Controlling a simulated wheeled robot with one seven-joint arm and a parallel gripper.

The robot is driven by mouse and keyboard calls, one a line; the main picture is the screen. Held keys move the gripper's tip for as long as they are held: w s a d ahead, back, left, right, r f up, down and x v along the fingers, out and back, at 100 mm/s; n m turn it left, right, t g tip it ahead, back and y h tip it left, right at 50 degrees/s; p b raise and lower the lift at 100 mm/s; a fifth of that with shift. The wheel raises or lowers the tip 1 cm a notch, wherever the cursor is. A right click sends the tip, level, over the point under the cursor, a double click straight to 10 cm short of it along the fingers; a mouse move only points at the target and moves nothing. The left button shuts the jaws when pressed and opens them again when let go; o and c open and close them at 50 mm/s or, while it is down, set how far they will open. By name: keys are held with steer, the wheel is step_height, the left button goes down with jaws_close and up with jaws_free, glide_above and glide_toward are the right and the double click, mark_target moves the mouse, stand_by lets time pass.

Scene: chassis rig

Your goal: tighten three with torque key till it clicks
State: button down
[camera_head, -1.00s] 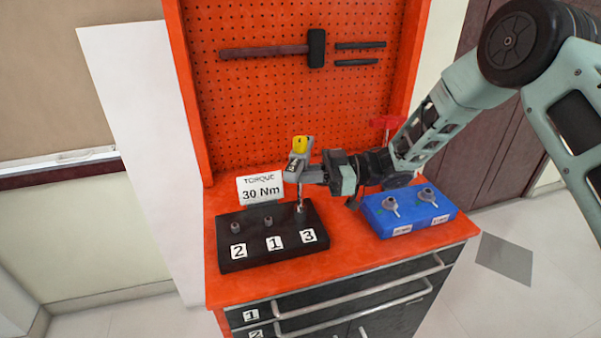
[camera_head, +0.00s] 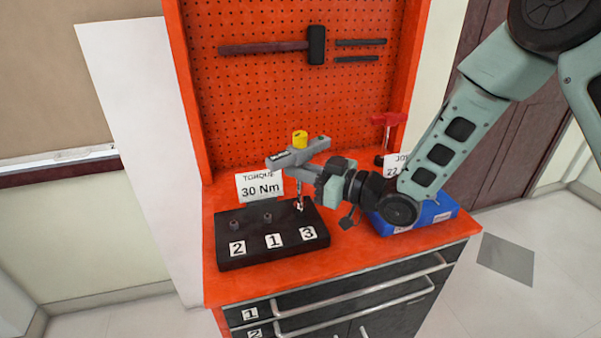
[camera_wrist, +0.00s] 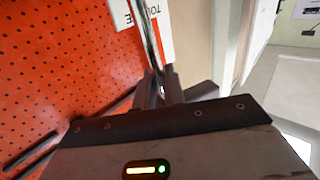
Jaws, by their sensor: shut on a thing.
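The black block (camera_head: 235,254) sits on the red bench top with labels 2, 1 and 3. Bolts stand by 2 (camera_head: 234,226) and 1 (camera_head: 268,218). My gripper (camera_head: 276,163) is over the 3 end, shut on the torque key. The key's metal lower end (camera_head: 300,205) reaches down behind label 3 (camera_head: 307,233); the bolt there is hidden, so its exact seating cannot be told. In the wrist view, my fingers (camera_wrist: 160,88) close around a slim shaft. A yellow cap (camera_head: 300,140) shows above the grey body at my gripper.
A white 30 Nm sign (camera_head: 259,187) stands close behind the block. The blue holder (camera_head: 437,211) at the right is partly hidden by my arm. A second sign (camera_head: 394,165) and a red-handled tool (camera_head: 388,121) are behind it. The pegboard (camera_head: 260,110) rises at the back.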

mark_target(303, 153)
steer(key=shift+a+r+m+t+h+b, duration=0.1)
steer(key=shift+m+t+h+b, duration=1.6)
steer(key=shift+m+t+h, duration=1.15)
steer(key=shift+m+t+h+b, duration=0.35)
steer(key=shift+t+h, duration=0.2)
steer(key=shift+t, duration=0.2)
steer(key=shift+m+t+h+b, duration=0.55)
steer(key=shift+m+t+h, duration=0.45)
steer(key=shift+m+h, duration=1.1)
steer(key=shift+n+h, duration=0.4)
steer(key=shift+n+y, duration=0.5)
steer(key=shift+y, duration=0.3)
steer(key=shift+r, duration=0.2)
steer(key=shift+r+p, duration=1.3)
steer(key=shift+r, duration=0.9)
